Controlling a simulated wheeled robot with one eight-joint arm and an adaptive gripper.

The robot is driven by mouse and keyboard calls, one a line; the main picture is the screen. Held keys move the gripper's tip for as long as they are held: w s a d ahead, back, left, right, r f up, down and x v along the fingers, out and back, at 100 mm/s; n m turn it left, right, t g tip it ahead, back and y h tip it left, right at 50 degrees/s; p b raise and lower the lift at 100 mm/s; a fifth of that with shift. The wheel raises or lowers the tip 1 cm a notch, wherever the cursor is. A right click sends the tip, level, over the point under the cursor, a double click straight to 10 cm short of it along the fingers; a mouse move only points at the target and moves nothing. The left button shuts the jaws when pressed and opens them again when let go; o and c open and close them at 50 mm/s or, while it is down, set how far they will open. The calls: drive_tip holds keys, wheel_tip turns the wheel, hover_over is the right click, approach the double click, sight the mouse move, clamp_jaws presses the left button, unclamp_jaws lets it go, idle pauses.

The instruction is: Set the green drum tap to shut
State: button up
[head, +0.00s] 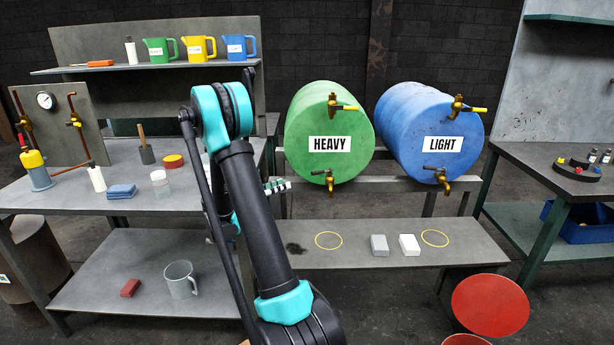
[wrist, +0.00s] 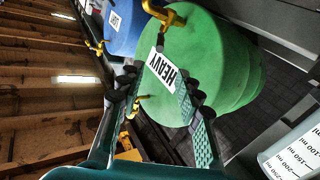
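The green drum (head: 300,125), labelled HEAVY, lies on its side on a stand. Its face carries a brass tap (head: 329,181) low down, with a dark lever lying roughly level to the left. A second brass fitting (head: 334,104) with a yellow-tipped lever pointing right is near the top. In the wrist view the green drum (wrist: 222,70) fills the middle, turned sideways, with brass fittings (wrist: 158,12) at two edges; I cannot tell which is which. My gripper (wrist: 157,85) is open and empty, facing the drum. In the head view my gripper (head: 276,186) shows partly behind my arm, left of the drum.
A blue drum (head: 405,115) labelled LIGHT stands close on the right with matching brass fittings. A bench (head: 130,190) with loose items stands at left.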

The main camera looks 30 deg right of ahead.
sight(317, 173)
drive_tip(key=d, duration=1.1)
drive_tip(key=w+d, duration=0.1)
drive_tip(key=d, duration=0.5)
drive_tip(key=shift+c, duration=0.5)
clamp_jaws()
